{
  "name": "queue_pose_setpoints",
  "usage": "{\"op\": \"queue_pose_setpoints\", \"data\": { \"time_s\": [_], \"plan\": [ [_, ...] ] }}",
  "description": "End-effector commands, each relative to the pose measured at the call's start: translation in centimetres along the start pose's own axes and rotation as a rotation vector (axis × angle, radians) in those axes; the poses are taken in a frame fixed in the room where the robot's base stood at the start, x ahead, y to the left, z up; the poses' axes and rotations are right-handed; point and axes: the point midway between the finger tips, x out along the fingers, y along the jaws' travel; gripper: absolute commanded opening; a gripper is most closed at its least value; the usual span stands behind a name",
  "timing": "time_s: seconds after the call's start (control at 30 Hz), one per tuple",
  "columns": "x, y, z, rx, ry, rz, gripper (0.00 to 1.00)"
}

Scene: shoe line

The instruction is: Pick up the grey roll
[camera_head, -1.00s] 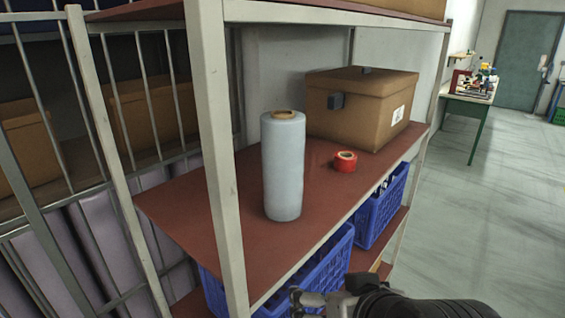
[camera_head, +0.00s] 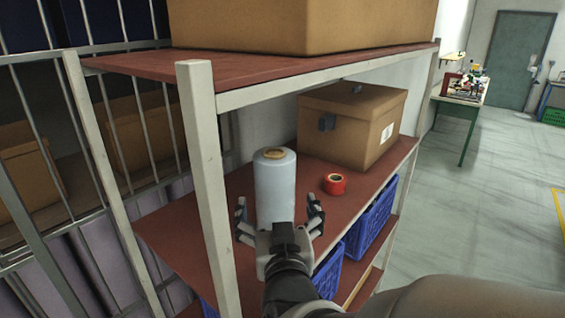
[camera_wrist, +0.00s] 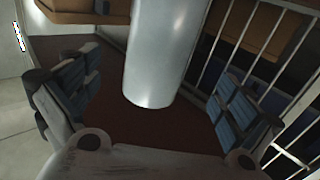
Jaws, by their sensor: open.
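The grey roll (camera_head: 275,185) stands upright on the red-brown middle shelf (camera_head: 185,215), with a brown core showing at its top. My gripper (camera_head: 279,208) is open in front of the roll, with one finger to each side of it in the head view. The gripper hides the roll's lower part there. In the wrist view the roll (camera_wrist: 158,50) stands ahead, between and beyond the two open fingers (camera_wrist: 150,98). Its base rests on the shelf, and bare shelf shows between it and the gripper's palm.
A red tape roll (camera_head: 335,184) lies right of the roll. A brown box (camera_head: 350,125) stands behind it. A shelf post (camera_head: 207,170) rises to the left, and the upper shelf (camera_head: 130,66) with a large box (camera_head: 300,28) is overhead. Blue crates (camera_head: 372,222) sit below.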

Motion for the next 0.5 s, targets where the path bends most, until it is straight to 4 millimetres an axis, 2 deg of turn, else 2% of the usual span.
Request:
{"op": "queue_pose_setpoints", "data": {
  "time_s": [0.03, 0.33, 0.4, 0.5],
  "plan": [
    [0.3, 0.0, -0.5, -0.004, -0.005, 0.001, 0.99],
    [1.6, 0.0, -0.3, 0.002, -0.004, -0.005, 0.99],
    [2.8, 0.0, 0.0, 0.004, 0.0, -0.003, 0.99],
    [3.6, 0.0, 0.1, 0.003, 0.0, -0.004, 0.99]
  ]
}}
